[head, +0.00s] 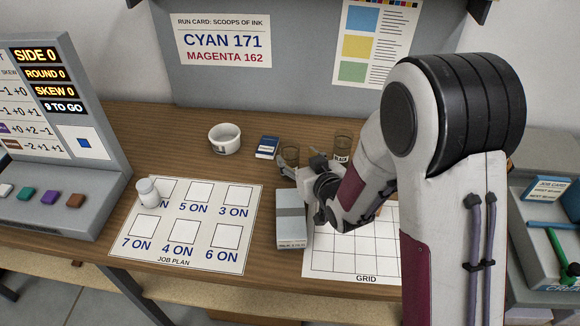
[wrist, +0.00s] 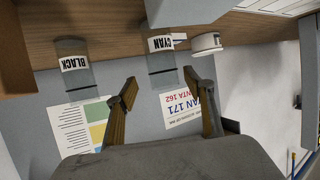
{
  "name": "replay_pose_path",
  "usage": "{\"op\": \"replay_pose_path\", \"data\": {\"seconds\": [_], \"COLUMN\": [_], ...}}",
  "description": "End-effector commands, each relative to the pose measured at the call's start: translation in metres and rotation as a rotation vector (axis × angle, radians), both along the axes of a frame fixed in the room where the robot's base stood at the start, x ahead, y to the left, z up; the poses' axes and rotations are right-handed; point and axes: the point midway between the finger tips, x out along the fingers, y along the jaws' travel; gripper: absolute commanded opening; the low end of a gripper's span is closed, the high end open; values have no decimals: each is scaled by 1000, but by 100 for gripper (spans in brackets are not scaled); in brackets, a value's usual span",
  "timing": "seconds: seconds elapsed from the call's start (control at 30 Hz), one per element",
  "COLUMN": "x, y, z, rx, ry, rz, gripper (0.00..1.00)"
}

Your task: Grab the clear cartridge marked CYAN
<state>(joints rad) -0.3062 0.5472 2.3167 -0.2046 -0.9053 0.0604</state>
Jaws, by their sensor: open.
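The clear cartridge with a white CYAN label (wrist: 162,44) stands in the wrist view, which is upside down. In the head view the cyan cartridge (head: 290,153) is partly behind my gripper (head: 297,168), with its label hidden. My gripper (wrist: 160,76) is open in the wrist view, its two fingers apart on either side of the cartridge's line. The cartridge appears ahead of the fingertips; I cannot tell the exact gap. A similar clear cartridge marked BLACK (wrist: 74,64) stands to its left there, and on the right in the head view (head: 342,146).
A white cup (head: 224,139) and a small blue box (head: 267,147) stand left of the cyan cartridge. A grey-white box (head: 291,225) lies nearer, between the job plan sheet (head: 185,262) and the grid sheet (head: 330,268).

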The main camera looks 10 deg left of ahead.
Motion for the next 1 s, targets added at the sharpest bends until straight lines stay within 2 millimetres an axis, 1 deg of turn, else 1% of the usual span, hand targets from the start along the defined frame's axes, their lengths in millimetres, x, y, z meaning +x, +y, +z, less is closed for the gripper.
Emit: {"op": "replay_pose_path", "data": {"seconds": [0.17,0.37,0.6,1.0], "x": [8,22,36,37], "y": [7,19,25,26], "z": [-6,-14,-21,-21], "rx": [-1,0,0,0], "ry": [1,-1,1,1], "rz": [2,1,0,0], "gripper": [53,53,53,53]}}
